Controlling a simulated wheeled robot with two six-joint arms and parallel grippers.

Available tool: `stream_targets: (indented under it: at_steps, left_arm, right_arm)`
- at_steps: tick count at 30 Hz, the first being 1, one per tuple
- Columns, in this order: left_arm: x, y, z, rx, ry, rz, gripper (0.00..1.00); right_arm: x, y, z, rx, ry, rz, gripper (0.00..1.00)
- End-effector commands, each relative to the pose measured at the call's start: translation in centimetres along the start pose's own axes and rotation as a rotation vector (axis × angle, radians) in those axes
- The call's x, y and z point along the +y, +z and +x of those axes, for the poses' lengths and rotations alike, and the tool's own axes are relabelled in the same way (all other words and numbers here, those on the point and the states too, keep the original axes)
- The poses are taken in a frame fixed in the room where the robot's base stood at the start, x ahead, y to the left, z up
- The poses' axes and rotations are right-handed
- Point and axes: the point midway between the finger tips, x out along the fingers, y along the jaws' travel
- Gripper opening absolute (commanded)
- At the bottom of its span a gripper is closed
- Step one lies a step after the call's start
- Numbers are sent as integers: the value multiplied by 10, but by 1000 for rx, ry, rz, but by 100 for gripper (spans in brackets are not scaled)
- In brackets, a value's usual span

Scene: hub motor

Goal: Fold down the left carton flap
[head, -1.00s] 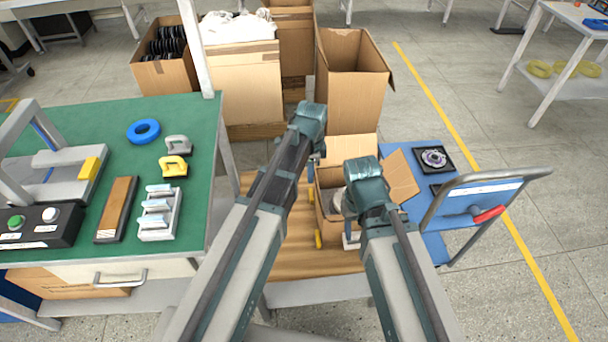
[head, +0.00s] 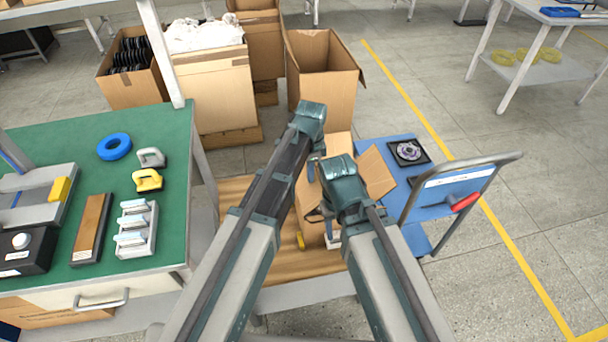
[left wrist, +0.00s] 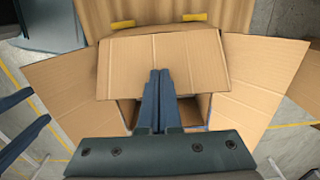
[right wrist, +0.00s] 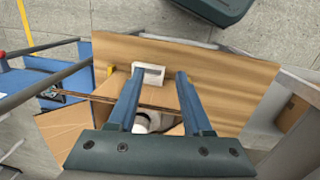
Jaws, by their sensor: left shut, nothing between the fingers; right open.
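The open carton (head: 312,231) stands on the wooden tabletop, partly hidden by my arms in the head view. Its left flap (left wrist: 190,62) leans inward over part of the opening in the left wrist view. Two other flaps, (left wrist: 68,88) and (left wrist: 262,78), spread outward on either side. My left gripper (left wrist: 159,74) is shut and empty, its fingertips over the left flap; I cannot tell whether they touch it. My right gripper (right wrist: 157,74) is open around empty space, near a white block (right wrist: 148,70). A pale round part (right wrist: 143,122) shows below its fingers.
A wooden tabletop (head: 275,268) carries the carton. A blue cart (head: 436,200) with a red-gripped handle stands at the right. A green workbench (head: 80,130) with fixtures is at the left. Tall cartons (head: 322,80) stand behind.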

Motion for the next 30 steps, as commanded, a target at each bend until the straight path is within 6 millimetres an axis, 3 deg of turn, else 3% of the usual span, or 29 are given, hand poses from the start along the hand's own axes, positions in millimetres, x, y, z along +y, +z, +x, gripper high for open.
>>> stream_targets:
  at_steps: [12, 30]
  left_arm:
    - [0, -25, 0, 0, 0, 0, 0]
    - [0, -26, 5, -1, -1, -1, 0]
  right_arm:
    - [0, 0, 0, 0, 0, 0, 50]
    - [0, 0, 5, 0, 0, 0, 50]
